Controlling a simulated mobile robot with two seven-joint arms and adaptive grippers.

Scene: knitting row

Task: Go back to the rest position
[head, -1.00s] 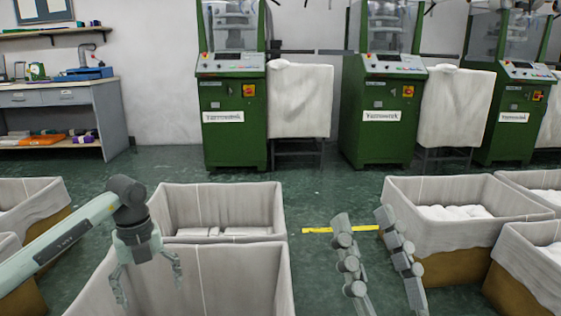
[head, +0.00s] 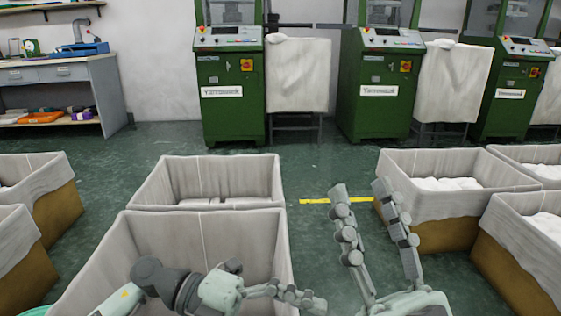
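My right gripper (head: 360,188) is at the bottom centre-right of the head view. Its two long grey fingers point up and stand apart, with green floor and part of a yellow floor strip showing between them. It is open and empty. My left gripper (head: 285,292) is at the bottom centre, over the near fabric-lined bin in the picture. It points right and is seen from the side, so its finger gap is unclear. Nothing shows in it. The task names no object.
The near bin (head: 210,222) and a second bin (head: 275,180) behind it stand left of centre. More lined bins stand at both sides, such as the right one (head: 440,207) with white cloth. Green machines (head: 232,115) line the back wall. Green floor lies between.

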